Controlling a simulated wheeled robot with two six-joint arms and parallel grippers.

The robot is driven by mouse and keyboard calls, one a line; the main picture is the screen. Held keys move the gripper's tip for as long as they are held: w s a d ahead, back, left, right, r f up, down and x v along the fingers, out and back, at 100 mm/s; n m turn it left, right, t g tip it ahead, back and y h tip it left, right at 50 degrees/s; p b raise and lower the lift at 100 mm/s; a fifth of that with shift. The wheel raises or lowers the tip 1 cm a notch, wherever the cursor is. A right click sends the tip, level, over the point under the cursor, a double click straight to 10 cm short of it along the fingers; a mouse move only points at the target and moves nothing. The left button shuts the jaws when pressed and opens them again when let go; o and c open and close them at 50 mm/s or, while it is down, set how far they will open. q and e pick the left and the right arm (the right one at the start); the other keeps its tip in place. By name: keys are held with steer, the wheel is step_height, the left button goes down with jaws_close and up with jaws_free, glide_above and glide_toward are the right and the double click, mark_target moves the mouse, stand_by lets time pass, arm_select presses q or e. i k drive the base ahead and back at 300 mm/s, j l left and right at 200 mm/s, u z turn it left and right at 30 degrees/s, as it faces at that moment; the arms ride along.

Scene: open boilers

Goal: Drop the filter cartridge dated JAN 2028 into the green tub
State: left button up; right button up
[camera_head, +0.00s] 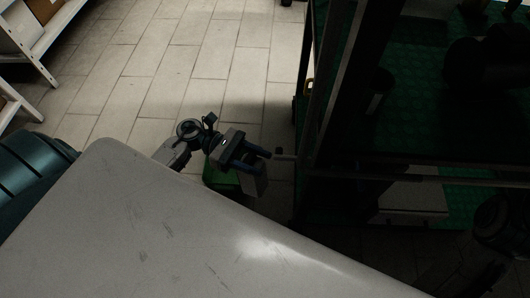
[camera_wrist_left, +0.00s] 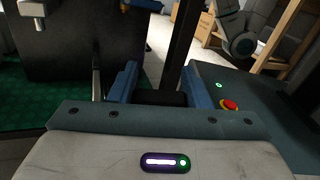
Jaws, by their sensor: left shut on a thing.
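My left gripper (camera_head: 252,158) is in the middle of the head view, beside the dark rack. It is shut on a grey, boxy thing (camera_head: 254,184), which I take to be a filter cartridge; no date on it is readable. The green tub (camera_head: 222,180) is on the floor just left of and below the held thing, partly hidden by my arm and the pale surface in front. In the left wrist view the blue fingers of my left gripper (camera_wrist_left: 158,85) show with a dark part between them. My right gripper's jaws do not show.
A white shelf (camera_head: 40,65) is at upper left. The tiled floor (camera_head: 200,60) is clear.

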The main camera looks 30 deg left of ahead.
mark_target(231, 180)
steer(key=k+j, duration=0.1)
steer(key=j, duration=0.25)
steer(key=k+j+u, duration=0.1)
steer(key=j, duration=0.25)
steer(key=k+j+u, duration=0.1)
steer(key=j, duration=0.25)
steer(key=k+j, duration=0.15)
steer(key=j, duration=0.25)
